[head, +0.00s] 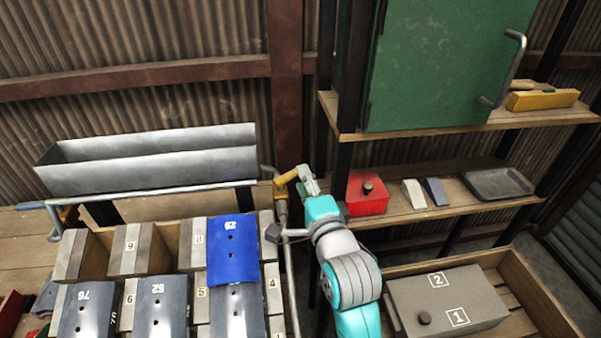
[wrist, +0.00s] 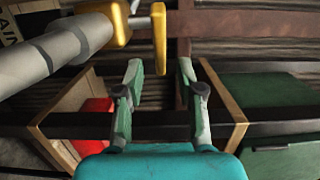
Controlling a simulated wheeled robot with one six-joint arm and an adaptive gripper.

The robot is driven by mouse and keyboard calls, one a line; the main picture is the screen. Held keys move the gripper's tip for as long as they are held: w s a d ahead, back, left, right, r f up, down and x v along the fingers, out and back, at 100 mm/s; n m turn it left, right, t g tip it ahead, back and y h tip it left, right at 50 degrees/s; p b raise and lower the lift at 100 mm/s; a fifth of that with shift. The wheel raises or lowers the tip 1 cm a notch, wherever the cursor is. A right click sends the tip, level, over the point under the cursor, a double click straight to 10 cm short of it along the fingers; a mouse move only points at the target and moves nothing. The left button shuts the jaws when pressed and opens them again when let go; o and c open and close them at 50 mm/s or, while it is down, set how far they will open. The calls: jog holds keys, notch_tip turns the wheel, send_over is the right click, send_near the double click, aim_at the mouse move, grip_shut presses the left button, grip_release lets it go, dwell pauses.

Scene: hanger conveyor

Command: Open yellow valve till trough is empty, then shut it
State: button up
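The trough (head: 150,172) is a long grey metal box at the left in the head view; its inside looks bare grey, but I cannot tell whether it holds liquid. The yellow valve (head: 286,180) is near the trough's right end. In the wrist view, the valve's yellow lever (wrist: 159,42) hangs beside a thick grey pipe (wrist: 60,55). My gripper (wrist: 160,66) is open, its fingers apart on either side of the lever's lower end, with visible gaps. In the head view, my gripper (head: 303,178) is just right of the valve.
Numbered blocks and plates, including a blue plate (head: 232,250), crowd below the trough. A red box (head: 367,193) stands on the shelf at right. A green cabinet (head: 450,65) is above it. A wooden crate at lower right holds a grey box (head: 445,300).

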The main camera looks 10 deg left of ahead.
jog(key=v, duration=0.8)
jog(key=shift+s, duration=0.1)
